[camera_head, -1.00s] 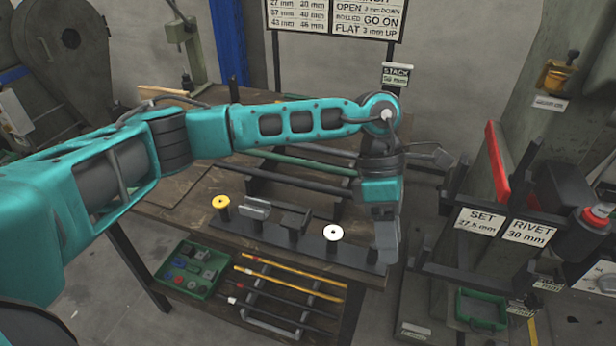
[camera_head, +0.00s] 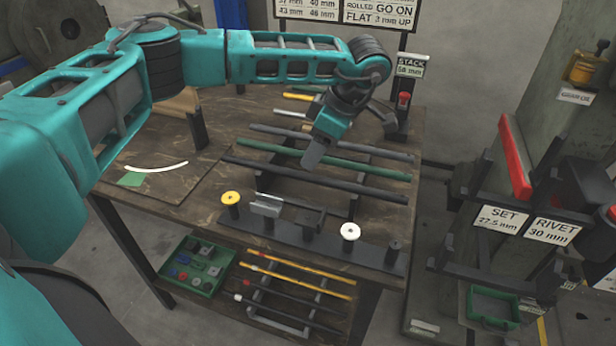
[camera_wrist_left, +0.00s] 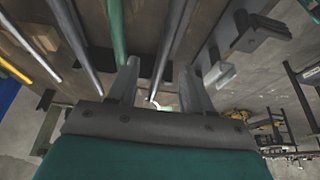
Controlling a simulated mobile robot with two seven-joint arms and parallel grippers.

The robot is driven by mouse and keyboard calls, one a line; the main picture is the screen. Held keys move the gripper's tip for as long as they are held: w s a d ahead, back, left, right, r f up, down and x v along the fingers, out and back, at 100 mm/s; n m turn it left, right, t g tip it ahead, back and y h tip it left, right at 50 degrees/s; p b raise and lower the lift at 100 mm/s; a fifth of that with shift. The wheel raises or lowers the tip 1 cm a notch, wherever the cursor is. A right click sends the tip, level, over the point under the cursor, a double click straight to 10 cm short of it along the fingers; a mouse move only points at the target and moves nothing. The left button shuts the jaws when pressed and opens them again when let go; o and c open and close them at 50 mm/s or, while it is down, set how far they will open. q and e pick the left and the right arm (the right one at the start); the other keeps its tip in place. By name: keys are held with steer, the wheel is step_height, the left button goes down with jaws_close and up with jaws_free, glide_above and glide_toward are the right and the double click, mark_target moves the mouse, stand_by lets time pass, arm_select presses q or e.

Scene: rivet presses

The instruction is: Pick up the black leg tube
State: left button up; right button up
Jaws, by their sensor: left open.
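The black leg tube (camera_head: 310,180) lies across the rack on the bench top, in front of a green tube (camera_head: 320,158). My left gripper (camera_head: 313,160) is above the rack, with its fingers pointing down near the green and black tubes. In the left wrist view, my left gripper (camera_wrist_left: 158,75) is open, and the dark tube (camera_wrist_left: 170,40) runs lengthwise between its fingers. The green tube (camera_wrist_left: 116,30) passes beside one finger. I cannot tell how far the fingertips are above the tube. My right gripper is not in view.
A grey tube (camera_head: 365,149) lies behind the green one. A dark fixture bar (camera_head: 330,247) with several posts stands at the bench's front edge. A lower shelf holds a green tray (camera_head: 195,270) and thin rods. A press with a red bar (camera_head: 515,158) stands at right.

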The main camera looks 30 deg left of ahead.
mark_target(304, 173)
arm_select(q)
steer(key=x, duration=0.5)
steer(key=shift+s+d+f, duration=0.1)
steer(key=shift+s+f, duration=0.1)
steer(key=shift+s, duration=0.15)
jaws_close()
